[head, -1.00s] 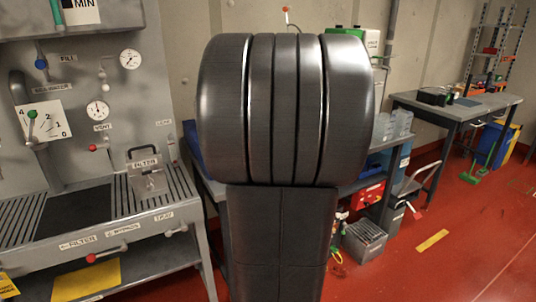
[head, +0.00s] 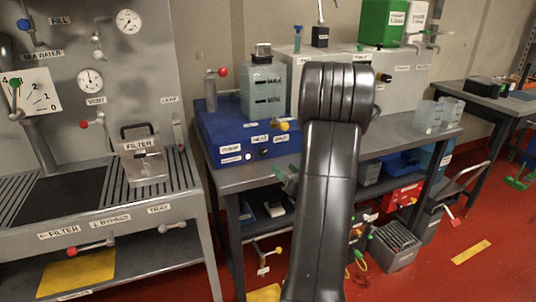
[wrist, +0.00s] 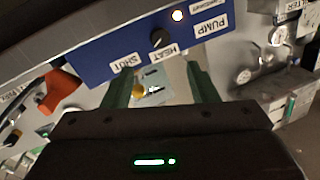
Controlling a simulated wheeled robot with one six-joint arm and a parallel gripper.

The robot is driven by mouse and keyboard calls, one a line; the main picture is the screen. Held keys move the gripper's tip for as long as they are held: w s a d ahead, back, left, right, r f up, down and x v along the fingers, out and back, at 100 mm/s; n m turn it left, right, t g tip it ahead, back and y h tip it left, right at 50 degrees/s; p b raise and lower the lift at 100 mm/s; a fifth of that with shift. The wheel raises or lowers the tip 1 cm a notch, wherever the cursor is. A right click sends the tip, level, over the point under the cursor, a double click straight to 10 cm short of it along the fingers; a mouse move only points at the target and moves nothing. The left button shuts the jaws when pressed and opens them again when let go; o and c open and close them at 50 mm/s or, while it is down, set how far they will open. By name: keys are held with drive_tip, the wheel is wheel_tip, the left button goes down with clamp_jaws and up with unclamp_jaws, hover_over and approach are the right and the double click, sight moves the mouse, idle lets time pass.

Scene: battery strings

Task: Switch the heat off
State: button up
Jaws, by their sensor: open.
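The blue box (head: 215,130) stands on the grey bench and its front carries the HEAT, PUMP and SHUT labels. A small black knob (head: 264,153) sits on that front by the HEAT label. In the wrist view, which looks upside down, the black knob (wrist: 160,38) shows by the HEAT label (wrist: 163,54), with a lit lamp (wrist: 178,15) near it. The knob's setting is too small to read. My gripper (wrist: 160,82) is open and empty, its two green fingers apart, short of the blue box front. In the head view my arm hides most of it.
A tank (head: 264,88) stands on the blue box. A yellow-orange handle (head: 283,125) sticks out at the box's right front. The grey filter stand (head: 110,215) is to the left. The bench (head: 400,130) has clear jugs (head: 428,117) on its right.

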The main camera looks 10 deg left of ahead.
sight(264, 152)
drive_tip(key=p+x, duration=0.1)
drive_tip(key=x, duration=1.1)
drive_tip(key=shift+w, duration=0.1)
drive_tip(key=shift+f, duration=0.1)
drive_tip(key=c, duration=1)
